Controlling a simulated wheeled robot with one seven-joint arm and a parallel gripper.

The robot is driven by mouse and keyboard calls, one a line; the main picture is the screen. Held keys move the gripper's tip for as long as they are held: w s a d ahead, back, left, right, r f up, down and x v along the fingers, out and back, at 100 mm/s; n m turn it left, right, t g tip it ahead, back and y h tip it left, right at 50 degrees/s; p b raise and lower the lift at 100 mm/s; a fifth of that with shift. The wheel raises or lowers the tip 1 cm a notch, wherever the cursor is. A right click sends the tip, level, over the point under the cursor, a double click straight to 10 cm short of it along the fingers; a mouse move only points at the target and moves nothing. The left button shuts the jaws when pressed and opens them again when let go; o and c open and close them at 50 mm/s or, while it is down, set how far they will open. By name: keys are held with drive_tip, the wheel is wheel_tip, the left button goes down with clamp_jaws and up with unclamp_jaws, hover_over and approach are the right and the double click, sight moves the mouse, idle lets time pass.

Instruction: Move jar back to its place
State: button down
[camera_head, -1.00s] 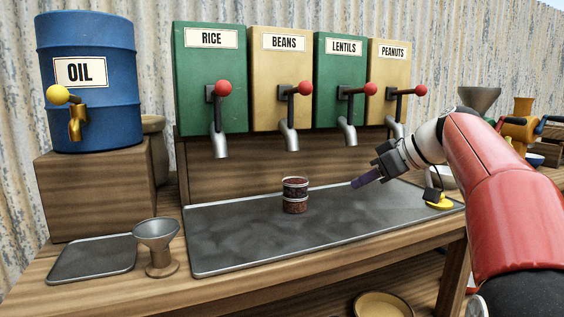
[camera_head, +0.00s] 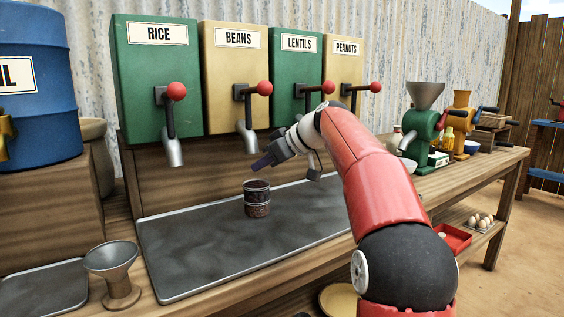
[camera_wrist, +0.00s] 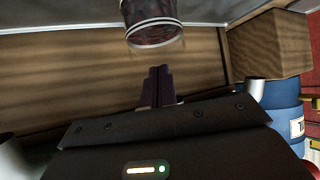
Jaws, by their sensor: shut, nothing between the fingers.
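The jar (camera_head: 257,199) stands upright on the dark metal tray (camera_head: 200,250) under the beans spout. It is clear with white bands and dark reddish contents. In the wrist view the jar (camera_wrist: 152,22) shows at the top, beyond the fingertips and apart from them. My gripper (camera_head: 258,163) is shut and empty, just above and behind the jar in the head view. In the wrist view its dark purple fingers (camera_wrist: 160,75) are together.
Rice (camera_head: 155,80), beans (camera_head: 236,80), lentils (camera_head: 299,75) and peanuts (camera_head: 343,65) dispensers with red-knobbed levers stand behind the tray. A metal funnel (camera_head: 112,262) stands at front left. A green grinder (camera_head: 423,120) and other goods crowd the right end. The tray's front is clear.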

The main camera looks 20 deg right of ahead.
drive_tip(key=shift+w+a+f, duration=0.25)
drive_tip(key=shift+f, duration=0.1)
drive_tip(key=shift+s+d+f+b, duration=0.1)
drive_tip(key=shift+f+b, duration=0.45)
